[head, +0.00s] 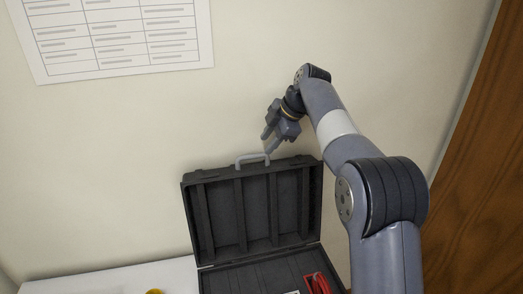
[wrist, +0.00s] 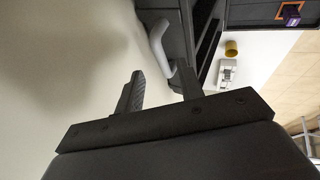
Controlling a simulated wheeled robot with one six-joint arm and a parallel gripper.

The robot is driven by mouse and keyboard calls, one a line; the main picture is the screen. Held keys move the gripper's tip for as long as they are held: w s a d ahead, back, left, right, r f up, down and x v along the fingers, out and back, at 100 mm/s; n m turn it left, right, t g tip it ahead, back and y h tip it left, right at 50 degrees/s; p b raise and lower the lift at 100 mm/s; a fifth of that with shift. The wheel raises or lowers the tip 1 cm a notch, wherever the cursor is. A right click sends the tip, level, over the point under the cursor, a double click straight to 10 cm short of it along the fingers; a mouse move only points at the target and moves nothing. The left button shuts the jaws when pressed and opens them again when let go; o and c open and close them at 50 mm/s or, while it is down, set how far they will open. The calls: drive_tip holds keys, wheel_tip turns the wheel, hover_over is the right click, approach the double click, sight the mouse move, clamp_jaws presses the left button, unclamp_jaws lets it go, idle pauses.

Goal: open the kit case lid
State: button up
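The dark grey kit case stands against the wall. Its lid (head: 257,216) is raised nearly upright, with its ribbed inside facing me. A light grey handle (head: 253,157) sticks up from the lid's top edge. It also shows in the wrist view (wrist: 157,45). My gripper (head: 267,145) is just above and right of the handle, with its two fingers apart. In the wrist view my gripper's fingers (wrist: 158,85) are spread with nothing clamped between them. One finger is close to the handle's end; I cannot tell whether it touches.
The case base (head: 265,277) holds a red item (head: 317,284). A white table (head: 110,279) lies left of it. The wrist view shows a yellow cup (wrist: 231,48) and a white device (wrist: 227,73). A printed sheet (head: 120,40) hangs on the wall; a wooden panel (head: 480,180) stands right.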

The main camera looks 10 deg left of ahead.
sight(259, 155)
drive_tip(key=x, duration=0.5)
clamp_jaws()
idle(0.3)
